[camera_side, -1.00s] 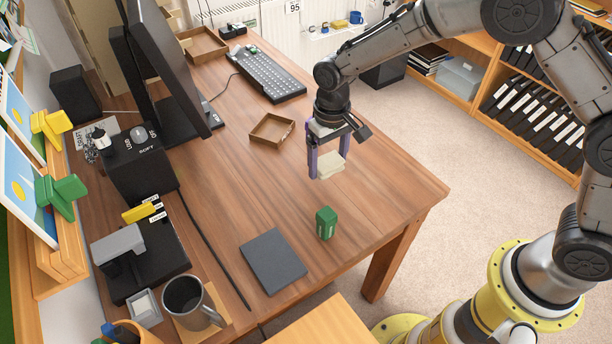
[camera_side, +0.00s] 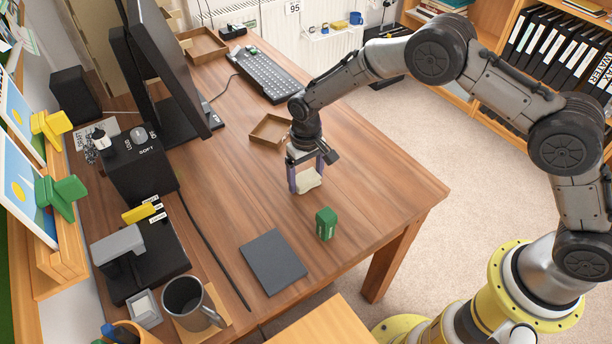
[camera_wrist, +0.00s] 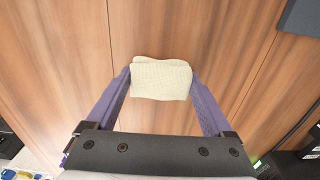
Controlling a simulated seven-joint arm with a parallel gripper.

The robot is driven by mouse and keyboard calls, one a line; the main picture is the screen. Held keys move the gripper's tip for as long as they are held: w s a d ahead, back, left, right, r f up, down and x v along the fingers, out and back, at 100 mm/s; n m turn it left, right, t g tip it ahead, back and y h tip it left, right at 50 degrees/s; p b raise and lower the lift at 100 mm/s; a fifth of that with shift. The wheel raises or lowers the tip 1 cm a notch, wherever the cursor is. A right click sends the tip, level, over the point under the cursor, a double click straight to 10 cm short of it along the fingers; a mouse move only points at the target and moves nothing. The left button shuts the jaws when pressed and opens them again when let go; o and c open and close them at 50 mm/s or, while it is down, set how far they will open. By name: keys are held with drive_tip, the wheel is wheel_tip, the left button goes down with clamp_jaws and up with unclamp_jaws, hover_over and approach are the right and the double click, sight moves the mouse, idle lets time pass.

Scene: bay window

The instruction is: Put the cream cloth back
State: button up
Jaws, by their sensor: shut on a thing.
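The cream cloth (camera_side: 309,180) is a small folded pad. It is held between the two purple fingers of my gripper (camera_side: 306,182), over the middle of the wooden desk. In the wrist view the cloth (camera_wrist: 161,79) sits between the fingertips of my gripper (camera_wrist: 161,84), with a finger against each side. My gripper points down. I cannot tell whether the cloth touches the desk top or hangs just above it.
A shallow wooden tray (camera_side: 256,131) lies just behind my gripper. A green box (camera_side: 326,224) and a dark grey flat pad (camera_side: 272,262) lie nearer the front. A keyboard (camera_side: 266,76) is at the back. The desk (camera_side: 375,190) is clear to the right.

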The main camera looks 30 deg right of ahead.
sight(306, 176)
drive_tip(key=shift+f, duration=0.15)
drive_tip(key=o, duration=1.1)
drive_tip(key=shift+c, duration=0.2)
wheel_tip(306, 176, up, 12)
drive_tip(key=shift+r, duration=0.2)
